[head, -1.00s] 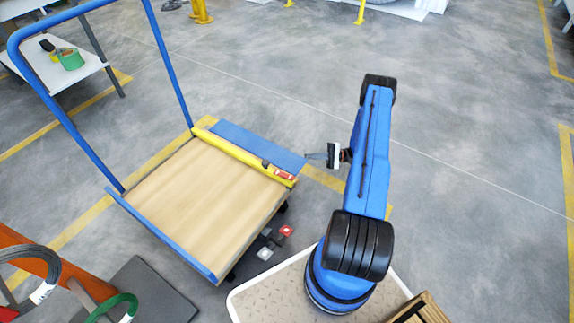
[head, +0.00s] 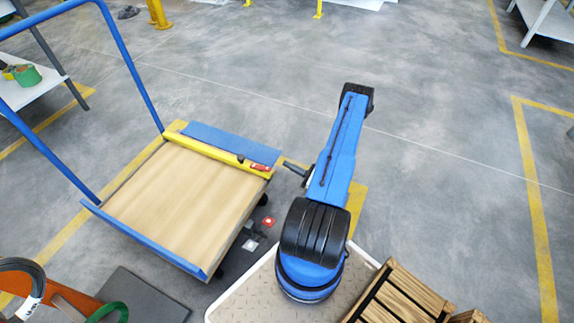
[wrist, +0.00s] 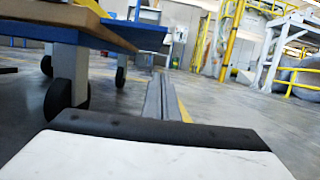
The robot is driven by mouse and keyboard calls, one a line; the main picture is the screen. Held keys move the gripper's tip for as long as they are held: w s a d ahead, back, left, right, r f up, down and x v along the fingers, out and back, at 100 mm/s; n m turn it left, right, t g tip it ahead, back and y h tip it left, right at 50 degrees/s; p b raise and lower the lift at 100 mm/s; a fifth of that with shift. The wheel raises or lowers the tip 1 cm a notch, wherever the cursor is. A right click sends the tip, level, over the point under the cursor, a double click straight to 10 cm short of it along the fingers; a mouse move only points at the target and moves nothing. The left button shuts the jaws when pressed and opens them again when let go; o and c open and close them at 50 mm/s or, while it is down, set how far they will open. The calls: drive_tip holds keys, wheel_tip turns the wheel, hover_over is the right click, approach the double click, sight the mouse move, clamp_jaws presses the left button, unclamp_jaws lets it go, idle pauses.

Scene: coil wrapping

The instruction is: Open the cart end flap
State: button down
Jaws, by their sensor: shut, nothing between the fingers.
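The cart (head: 165,205) has a wooden deck, blue side rails and a tall blue handle. Along its far end runs a yellow bar (head: 210,148) with a red latch-like piece (head: 261,167) at its right end. The blue end flap (head: 230,143) lies outside the yellow bar and looks folded outward, about level. A blue panel edge (wrist: 132,36), likely the flap, shows at upper left in the wrist view. My gripper (head: 290,167) is shut and empty, just right of the flap's right end; contact cannot be told. Its fingers (wrist: 162,100) point ahead in the wrist view.
A wooden crate (head: 398,296) stands at the lower right beside my base. A white table (head: 30,88) with a green roll is at left. Red and white floor pieces (head: 268,221) lie near the cart's right corner. The floor beyond the flap and to the right is open.

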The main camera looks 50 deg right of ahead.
drive_tip(key=w+a+r, duration=0.2)
drive_tip(key=w+r, duration=0.4)
drive_tip(key=w, duration=0.1)
drive_tip(key=shift+a, duration=0.3)
idle(0.3)
drive_tip(key=shift+d+r+n+y, duration=0.15)
drive_tip(key=shift+r+n+y, duration=0.15)
drive_tip(key=shift+r+n, duration=0.95)
drive_tip(key=shift+f, duration=0.25)
approach(271, 148)
drive_tip(key=f, duration=0.1)
drive_tip(key=s+d+f, duration=0.1)
drive_tip(key=f, duration=0.1)
drive_tip(key=d+f, duration=0.1)
drive_tip(key=shift+s+d+f, duration=0.1)
drive_tip(key=shift+s+f, duration=0.1)
drive_tip(key=shift+f, duration=0.2)
